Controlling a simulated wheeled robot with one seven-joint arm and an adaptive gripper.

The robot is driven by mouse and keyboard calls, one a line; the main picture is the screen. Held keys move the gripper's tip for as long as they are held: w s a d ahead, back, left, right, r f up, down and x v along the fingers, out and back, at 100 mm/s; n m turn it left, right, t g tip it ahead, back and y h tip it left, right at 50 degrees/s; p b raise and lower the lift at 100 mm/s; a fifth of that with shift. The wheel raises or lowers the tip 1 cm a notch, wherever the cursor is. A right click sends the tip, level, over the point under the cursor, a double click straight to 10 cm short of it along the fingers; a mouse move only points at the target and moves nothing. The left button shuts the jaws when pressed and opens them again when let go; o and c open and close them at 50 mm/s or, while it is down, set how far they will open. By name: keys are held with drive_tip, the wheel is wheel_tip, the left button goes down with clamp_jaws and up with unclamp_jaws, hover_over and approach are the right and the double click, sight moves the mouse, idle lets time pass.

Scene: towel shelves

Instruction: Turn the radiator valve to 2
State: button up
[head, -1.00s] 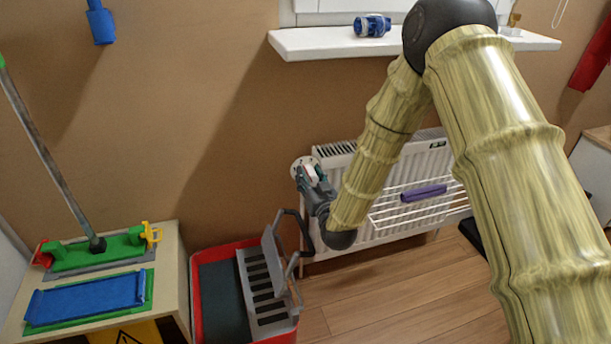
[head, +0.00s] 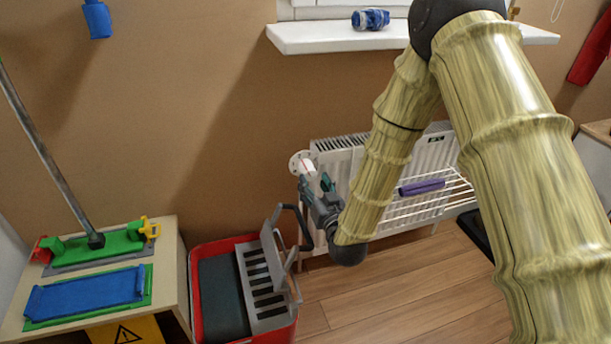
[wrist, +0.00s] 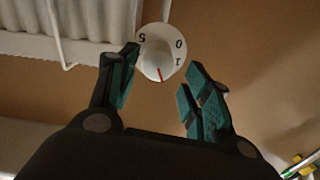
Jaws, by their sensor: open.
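The radiator valve is a white round dial (head: 308,167) at the radiator's upper left corner in the head view. In the wrist view the dial face (wrist: 154,50) shows 5, 0 and 1, and a red mark at its lower edge, past the 1. I cannot read a numeral at that mark. My gripper (head: 315,183) is open, just below and in front of the dial. In the wrist view its teal fingertips (wrist: 161,66) stand apart on either side of the dial's lower part, with nothing held between them.
The white radiator (head: 425,155) carries a drying rack with a purple item (head: 421,187). A red bin (head: 195,300) with a grey slotted insert stands to the left, beside a wooden cabinet (head: 172,285). A window sill (head: 330,42) juts out above. Open floor lies in front.

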drive_tip(key=v, duration=0.5)
drive_tip(key=shift+s+d, duration=0.1)
drive_tip(key=shift+s, duration=0.2)
